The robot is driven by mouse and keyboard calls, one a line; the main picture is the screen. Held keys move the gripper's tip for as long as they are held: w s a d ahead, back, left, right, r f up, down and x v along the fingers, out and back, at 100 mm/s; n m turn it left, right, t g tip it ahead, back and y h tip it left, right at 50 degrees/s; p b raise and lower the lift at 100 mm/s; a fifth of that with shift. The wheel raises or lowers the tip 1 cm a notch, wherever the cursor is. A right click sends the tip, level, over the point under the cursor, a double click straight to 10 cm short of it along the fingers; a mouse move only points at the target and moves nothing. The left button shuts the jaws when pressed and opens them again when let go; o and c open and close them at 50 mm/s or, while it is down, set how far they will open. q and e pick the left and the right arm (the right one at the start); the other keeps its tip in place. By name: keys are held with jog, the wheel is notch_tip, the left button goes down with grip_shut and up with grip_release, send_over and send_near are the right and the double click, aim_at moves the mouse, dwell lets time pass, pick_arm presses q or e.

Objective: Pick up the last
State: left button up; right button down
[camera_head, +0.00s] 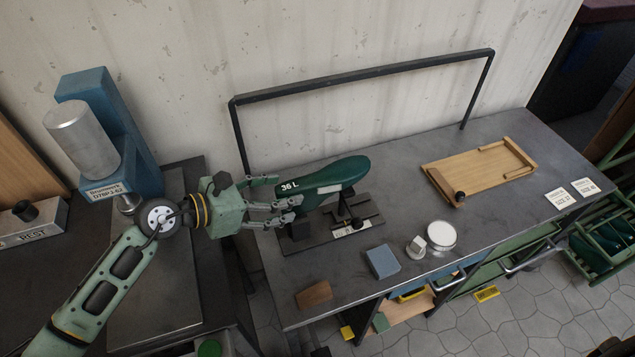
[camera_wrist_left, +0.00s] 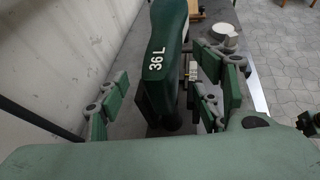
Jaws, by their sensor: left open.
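The last (camera_head: 335,175) is dark green, shaped like a foot and marked "36 L". It rests on a dark stand (camera_head: 318,236) on the grey workbench, its narrower marked end toward my left gripper. My left gripper (camera_head: 284,196) is open, with its fingers around the marked end of the last. In the left wrist view the last (camera_wrist_left: 168,45) lies between the spread fingers of the gripper (camera_wrist_left: 160,108), with gaps visible on both sides. The stand under the last is partly hidden.
A wooden tray (camera_head: 440,175) lies at the bench's right. A blue-grey block (camera_head: 382,262), a round white-topped tin (camera_head: 441,236) and a brown block (camera_head: 313,295) sit near the front edge. A black rail (camera_head: 365,76) runs behind. A blue press (camera_head: 130,150) stands left.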

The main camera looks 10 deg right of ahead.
aim_at(289, 192)
pick_arm(q)
jog(key=shift+x, duration=1.55)
jog(key=shift+r, duration=0.1)
jog(key=shift+c, duration=0.4)
jog(key=shift+r, duration=0.1)
jog(key=c, duration=1.3)
